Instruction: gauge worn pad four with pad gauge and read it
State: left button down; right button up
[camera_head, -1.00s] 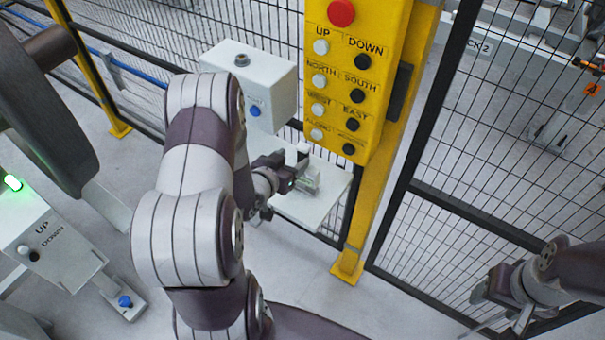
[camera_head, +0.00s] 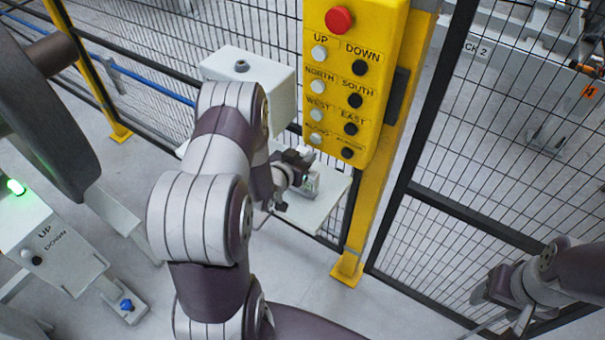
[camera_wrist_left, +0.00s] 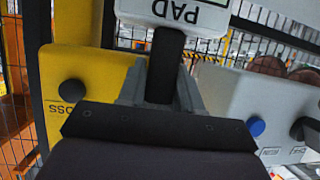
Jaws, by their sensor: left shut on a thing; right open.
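My left gripper (camera_head: 306,174) is shut on the dark handle of the pad gauge (camera_wrist_left: 175,12), a white-bodied tool with "PAD" upside down in the left wrist view. The dark handle stands between the two grey fingers (camera_wrist_left: 160,85). In the head view the gauge (camera_head: 312,184) is small, partly behind the gripper, over the white shelf (camera_head: 318,212). I cannot tell whether it touches the shelf. My right gripper (camera_head: 520,318) is open at the lower right, partly cut by the frame. I cannot identify worn pad four, and no gauge reading is legible.
A yellow button pendant (camera_head: 365,85) on a yellow post stands just right of and above the left gripper. A white box (camera_head: 250,85) stands behind the arm. Black mesh fencing (camera_head: 440,215) runs behind. A large dark wheel (camera_head: 45,120) and an UP/DOWN box (camera_head: 50,255) are at left.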

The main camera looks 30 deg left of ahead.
pick_arm(q)
jog(key=shift+r, duration=0.1)
jog(key=shift+s+r+b, duration=0.2)
jog(key=shift+r+b, duration=0.05)
jog(key=shift+b, duration=0.05)
jog(key=shift+r, duration=3.2)
jog(key=s+a+b, duration=0.1)
jog(key=s+b, duration=0.1)
jog(key=s, duration=1.7)
jog(key=shift+s+a, duration=0.25)
jog(key=shift+s, duration=0.1)
